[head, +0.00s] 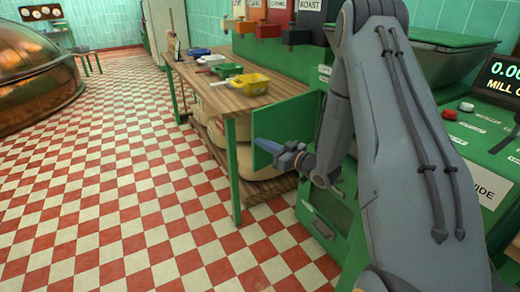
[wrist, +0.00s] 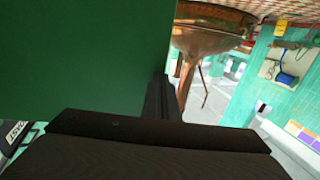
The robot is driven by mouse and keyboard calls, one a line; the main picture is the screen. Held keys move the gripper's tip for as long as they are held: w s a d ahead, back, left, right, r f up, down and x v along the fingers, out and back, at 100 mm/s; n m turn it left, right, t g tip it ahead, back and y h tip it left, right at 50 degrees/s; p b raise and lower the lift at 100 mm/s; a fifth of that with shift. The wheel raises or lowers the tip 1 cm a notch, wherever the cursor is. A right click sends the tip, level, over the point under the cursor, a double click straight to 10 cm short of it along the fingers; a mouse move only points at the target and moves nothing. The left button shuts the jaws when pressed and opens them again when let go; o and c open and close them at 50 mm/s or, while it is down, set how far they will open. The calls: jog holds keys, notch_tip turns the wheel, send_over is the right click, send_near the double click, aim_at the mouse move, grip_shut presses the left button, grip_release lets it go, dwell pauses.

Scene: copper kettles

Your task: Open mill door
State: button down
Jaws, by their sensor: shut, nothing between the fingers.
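The mill (head: 345,215) is the green machine at the right of the head view, partly hidden behind my arm. Its green door panel (head: 287,118) stands out from the mill's front towards the wooden table, so it looks swung open. The door also fills the upper left of the wrist view (wrist: 85,60). My gripper (head: 264,147) is shut and empty, in front of the door's lower part, pointing left along it. In the wrist view the dark fingers (wrist: 160,100) lie beside the door's edge. I cannot tell whether they touch it. The door's hinge side is hidden.
A wooden table (head: 190,90) with a yellow tray (head: 248,84), a green tray (head: 226,70) and sacks (head: 222,130) beneath stands just beyond the door. A copper kettle (head: 30,80) is far left. The checkered floor (head: 110,190) is clear at left.

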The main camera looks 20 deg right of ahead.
jog(key=x, duration=0.4)
jog(key=shift+w+d+b, duration=0.15)
jog(key=shift+w+b, duration=0.05)
jog(key=shift+b, duration=0.1)
